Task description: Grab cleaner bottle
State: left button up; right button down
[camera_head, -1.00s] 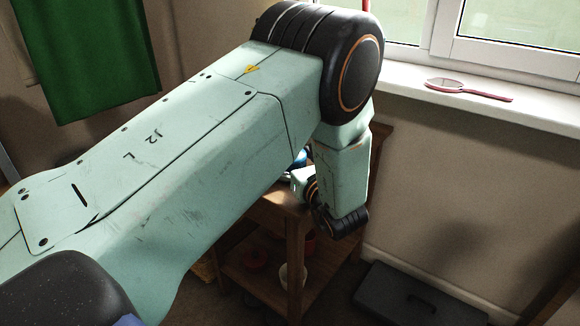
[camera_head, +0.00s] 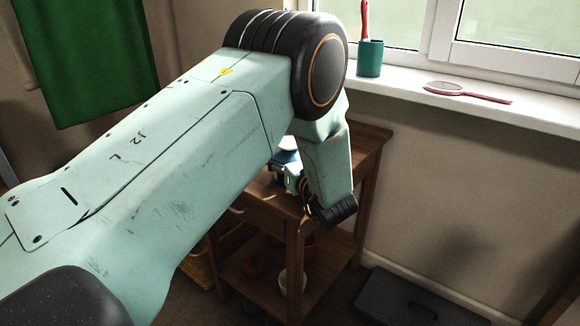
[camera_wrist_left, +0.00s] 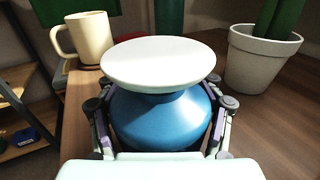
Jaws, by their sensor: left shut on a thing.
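The cleaner bottle shows in the left wrist view as a rounded blue body (camera_wrist_left: 160,122) with a wide, flat white top (camera_wrist_left: 158,64). My left gripper (camera_wrist_left: 160,108) has a finger on each side of the blue body and is shut on it. In the head view a small part of the bottle (camera_head: 286,156) shows above the wooden table (camera_head: 370,152), beside my wrist. My left arm hides most of the gripper there. I cannot tell whether the bottle's base touches the table. My right gripper is in neither view.
A cream mug (camera_wrist_left: 83,38) stands behind left of the bottle, and a white plant pot (camera_wrist_left: 262,58) behind right. A teal cup (camera_head: 369,58) and a pink hand mirror (camera_head: 466,92) are on the windowsill. A dark case (camera_head: 410,298) lies on the floor.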

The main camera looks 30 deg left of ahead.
pick_arm(q)
jog(key=c, duration=0.7)
jog(key=shift+r, duration=0.1)
jog(key=shift+c, duration=0.5)
